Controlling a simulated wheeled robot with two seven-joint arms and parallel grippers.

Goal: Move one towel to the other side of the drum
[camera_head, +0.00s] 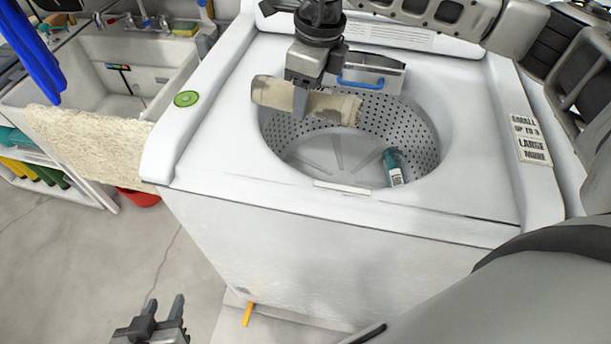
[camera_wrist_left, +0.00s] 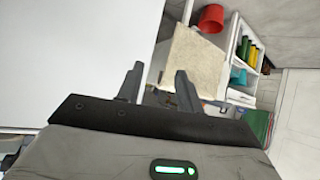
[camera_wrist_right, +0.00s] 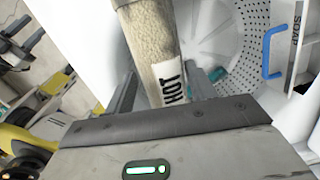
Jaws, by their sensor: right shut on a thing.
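A rolled beige towel (camera_head: 335,107) with a greyish stained end lies across my right gripper (camera_head: 303,105), which is shut on it. It is held over the upper left part of the open washer drum (camera_head: 410,125). In the right wrist view the towel (camera_wrist_right: 150,40) runs between the fingers of my right gripper (camera_wrist_right: 158,95).
The white washer top (camera_head: 225,150) surrounds the drum. A blue-handled soap drawer (camera_head: 372,75) stands open behind it. A beige cloth (camera_head: 90,145) hangs over the sink front (camera_head: 150,85) at left. A red bucket (camera_head: 138,197) and a low shelf are below.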

